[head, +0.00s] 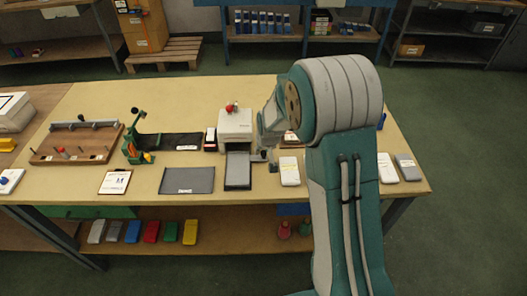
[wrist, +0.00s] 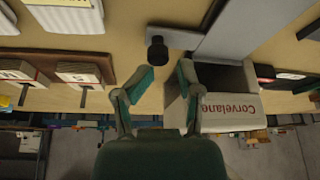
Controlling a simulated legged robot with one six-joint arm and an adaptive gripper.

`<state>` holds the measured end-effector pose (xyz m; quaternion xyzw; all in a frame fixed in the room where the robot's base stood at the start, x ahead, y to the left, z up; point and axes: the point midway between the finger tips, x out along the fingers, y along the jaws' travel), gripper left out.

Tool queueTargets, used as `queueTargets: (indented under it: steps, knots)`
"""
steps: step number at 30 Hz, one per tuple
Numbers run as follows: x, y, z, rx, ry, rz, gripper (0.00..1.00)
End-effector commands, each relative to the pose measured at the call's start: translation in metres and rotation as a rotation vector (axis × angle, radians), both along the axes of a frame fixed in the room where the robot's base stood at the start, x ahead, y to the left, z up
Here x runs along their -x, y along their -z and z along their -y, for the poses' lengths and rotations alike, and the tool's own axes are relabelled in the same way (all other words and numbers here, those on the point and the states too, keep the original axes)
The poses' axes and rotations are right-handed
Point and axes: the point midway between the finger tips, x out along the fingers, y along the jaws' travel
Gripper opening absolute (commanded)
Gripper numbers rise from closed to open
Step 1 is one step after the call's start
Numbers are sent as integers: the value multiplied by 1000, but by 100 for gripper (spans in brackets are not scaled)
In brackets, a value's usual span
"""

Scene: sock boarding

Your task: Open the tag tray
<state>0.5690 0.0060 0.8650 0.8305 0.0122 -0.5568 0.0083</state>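A white box marked "Corvelane" (wrist: 232,110) stands on the table; it is also in the head view (head: 235,122), with a red knob on top. A flat grey tray-like piece (head: 237,171), perhaps the tag tray, lies in front of its dark opening and shows in the wrist view (wrist: 250,32). A pale bar runs from its side to a black round knob (wrist: 157,52). My gripper (wrist: 158,80) is open and empty beside the box. The knob appears beyond the fingertips, between them in the picture; I see no contact. In the head view my arm partly hides the gripper.
A dark folder (head: 187,180), a green stand (head: 134,146) and a wooden board (head: 75,145) are to the left. The table's front edge is near.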

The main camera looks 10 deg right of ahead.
Motion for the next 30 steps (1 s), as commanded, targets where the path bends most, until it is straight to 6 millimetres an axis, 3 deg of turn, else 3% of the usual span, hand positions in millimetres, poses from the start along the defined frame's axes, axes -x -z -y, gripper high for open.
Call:
queueTargets:
  steps: [9, 15, 30]
  knots:
    - [23, -58, 2, 0, 1, 4, 45]
    - [33, -85, 2, 0, 1, 2, 45]
    - [37, -92, 2, 0, 1, -1, 45]
